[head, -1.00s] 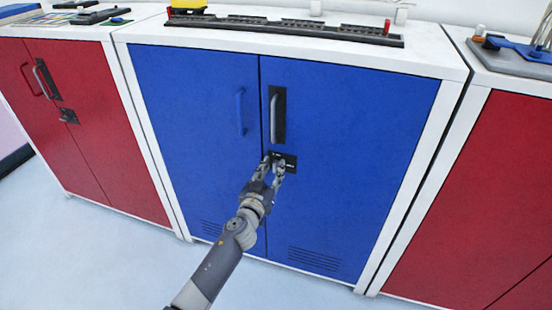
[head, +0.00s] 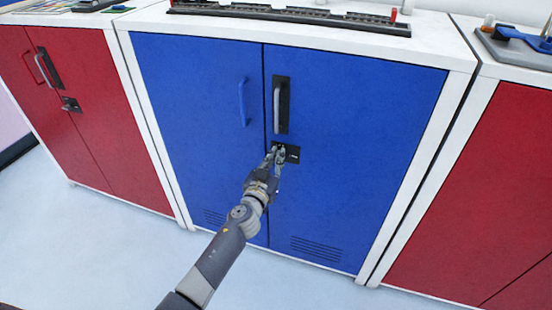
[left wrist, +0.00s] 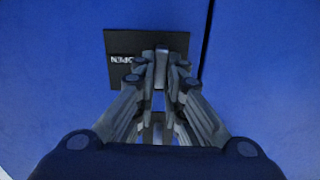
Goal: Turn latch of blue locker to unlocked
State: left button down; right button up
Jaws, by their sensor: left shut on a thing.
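The blue locker (head: 345,120) stands in the middle of the head view, both doors shut. Its latch is a small lever on a black plate (head: 293,154) below the door handle. The plate also shows in the left wrist view (left wrist: 122,45), upside down, with part of a word like "OPEN" readable. My left gripper (head: 277,152) is at the plate, its fingers closed together on the latch lever (left wrist: 161,72). The fingers hide most of the lever, so its exact angle is hard to tell. My right gripper is not in view.
A grey door handle (head: 277,110) on a black plate sits just above the latch, with a blue handle (head: 243,102) to its left. Red lockers stand at the left (head: 95,130) and right (head: 490,190). A model track (head: 290,15) lies on top. The floor in front is clear.

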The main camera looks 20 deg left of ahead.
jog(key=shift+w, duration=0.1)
pick_arm(q)
jog(key=shift+d+f+m+b, duration=0.15)
jog(key=shift+m+b, duration=0.2)
jog(key=shift+m, duration=2.55)
jog(key=shift+d+m+b, duration=0.15)
jog(key=shift+m+b, duration=0.15)
jog(key=shift+m, duration=2.6)
jog(key=shift+d+f+m+b, duration=0.15)
jog(key=shift+m+b, duration=0.2)
jog(key=shift+m, duration=2.55)
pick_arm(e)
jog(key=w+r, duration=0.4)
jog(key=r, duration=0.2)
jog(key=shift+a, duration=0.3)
pick_arm(q)
jog(key=c, duration=1.7)
grip_release()
jog(key=shift+f, duration=0.1)
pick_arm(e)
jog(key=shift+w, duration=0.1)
pick_arm(q)
jog(key=shift+d, duration=0.1)
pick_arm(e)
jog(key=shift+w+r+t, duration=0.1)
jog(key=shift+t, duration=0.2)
